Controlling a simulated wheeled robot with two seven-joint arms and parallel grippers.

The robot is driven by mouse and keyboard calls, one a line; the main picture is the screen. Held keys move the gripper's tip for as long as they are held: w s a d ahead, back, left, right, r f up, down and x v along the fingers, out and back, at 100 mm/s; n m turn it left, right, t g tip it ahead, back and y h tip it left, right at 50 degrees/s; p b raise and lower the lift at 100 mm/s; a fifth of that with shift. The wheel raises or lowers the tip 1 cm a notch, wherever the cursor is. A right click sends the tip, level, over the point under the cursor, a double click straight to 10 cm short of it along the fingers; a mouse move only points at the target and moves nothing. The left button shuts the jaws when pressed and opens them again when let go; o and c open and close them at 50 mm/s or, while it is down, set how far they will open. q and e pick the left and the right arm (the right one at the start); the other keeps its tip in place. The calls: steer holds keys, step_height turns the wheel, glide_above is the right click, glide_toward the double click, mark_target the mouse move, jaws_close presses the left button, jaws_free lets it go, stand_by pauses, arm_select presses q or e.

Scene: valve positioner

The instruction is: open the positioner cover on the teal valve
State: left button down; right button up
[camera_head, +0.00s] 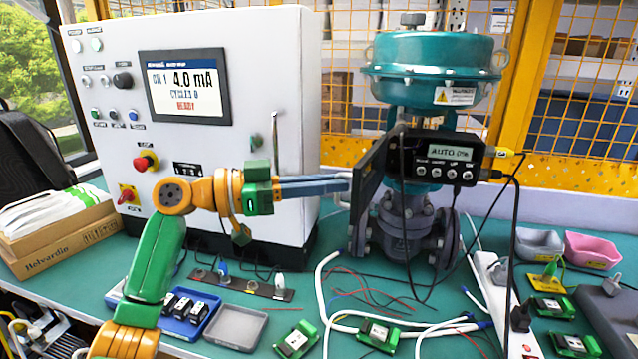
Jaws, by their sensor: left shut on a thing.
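The teal valve (430,68) stands on the bench right of centre, with a grey flanged body below. Its black positioner (440,160) faces me, with a lit AUTO display and a row of buttons uncovered. The dark positioner cover (366,195) stands swung out at the positioner's left side, seen nearly edge-on. My left gripper (342,184) reaches in from the left and is shut on the cover near its outer edge; the exact contact is small and hard to see. My right gripper is out of view.
A white control cabinet (262,75) with a 4.0 mA screen stands behind my left arm. Cables, a white power strip (496,295), small green modules (297,340), a grey tray (236,328) and bins (590,250) crowd the front and right of the teal bench.

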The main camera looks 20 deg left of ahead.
arm_select(q)
steer(key=shift+w+a+r, duration=0.1)
steer(key=shift+a+r, duration=0.05)
steer(key=c, duration=1.4)
jaws_free()
steer(key=o, duration=0.4)
steer(key=shift+w, duration=0.2)
steer(key=shift+c, duration=0.2)
steer(key=shift+o, duration=0.4)
steer(key=shift+w+d+f, duration=0.3)
steer(key=shift+w+d, duration=0.1)
steer(key=shift+d, duration=0.05)
steer(key=shift+s+a, duration=0.1)
steer(key=shift+s, duration=0.05)
